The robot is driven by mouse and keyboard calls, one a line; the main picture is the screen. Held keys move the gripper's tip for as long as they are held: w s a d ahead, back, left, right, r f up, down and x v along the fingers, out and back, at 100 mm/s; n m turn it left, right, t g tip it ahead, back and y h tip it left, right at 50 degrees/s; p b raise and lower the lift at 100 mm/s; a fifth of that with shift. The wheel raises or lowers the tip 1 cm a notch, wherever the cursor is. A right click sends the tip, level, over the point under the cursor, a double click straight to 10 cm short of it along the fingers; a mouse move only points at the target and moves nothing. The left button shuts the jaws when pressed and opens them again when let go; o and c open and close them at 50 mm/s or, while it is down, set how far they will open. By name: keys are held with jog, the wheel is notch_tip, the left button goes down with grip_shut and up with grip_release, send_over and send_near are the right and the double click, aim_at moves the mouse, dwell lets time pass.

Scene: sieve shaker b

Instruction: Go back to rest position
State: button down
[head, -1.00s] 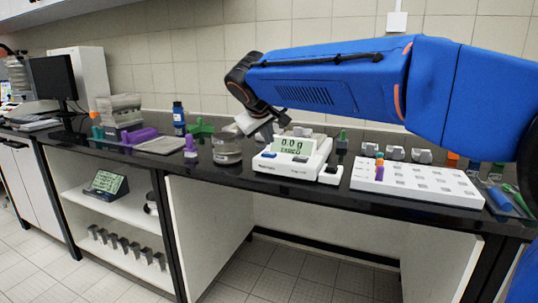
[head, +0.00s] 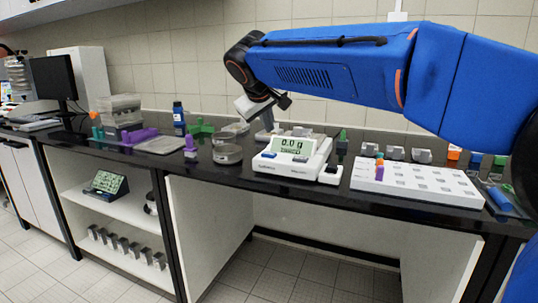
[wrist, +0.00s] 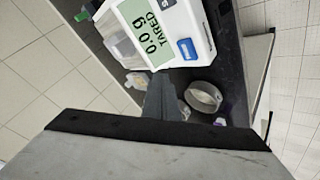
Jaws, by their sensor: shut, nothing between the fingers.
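My blue arm reaches leftwards over the black bench in the head view. My gripper (head: 268,119) hangs at its end, behind the balance and above the bench, and holds nothing. In the wrist view its grey fingers (wrist: 163,98) are together. The white balance (head: 291,158) stands below and in front of the gripper, its screen reading 0.0 g. The balance also fills the upper middle of the wrist view (wrist: 195,38). A round clear dish (head: 228,154) sits left of the balance and also shows in the wrist view (wrist: 203,96).
A white rack (head: 415,182) with a purple and orange piece stands on the right. Several small grey blocks (head: 395,153) lie behind it. A blue bottle (head: 179,118), a green piece (head: 200,130) and a purple block (head: 140,135) are on the left. Tiled wall lies behind.

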jog(key=shift+m+g, duration=0.8)
jog(key=s+d+f, duration=0.1)
jog(key=s+d, duration=0.1)
jog(key=d, duration=0.2)
jog(key=s+d+f, duration=0.1)
jog(key=s+d, duration=0.1)
jog(key=d, duration=0.2)
jog(key=s+d+f, duration=0.2)
jog(key=d, duration=0.2)
jog(key=shift+s+d, duration=0.1)
jog(key=shift+d, duration=0.3)
jog(key=s+d+f+m+g, duration=0.1)
jog(key=s+d+f+m, duration=0.1)
jog(key=s+d+f, duration=0.6)
jog(key=s+d+f+m, duration=0.1)
jog(key=s+d+f, duration=0.3)
jog(key=s+f, duration=0.2)
jog(key=s+d+f+m+g, duration=0.1)
jog(key=s+d+f, duration=0.3)
jog(key=s, duration=0.6)
jog(key=s+d+f+m+y, duration=0.1)
jog(key=s+d+f, duration=0.3)
jog(key=s+f, duration=0.4)
jog(key=shift+s+m+g, duration=0.15)
jog(key=shift+m+g, duration=0.25)
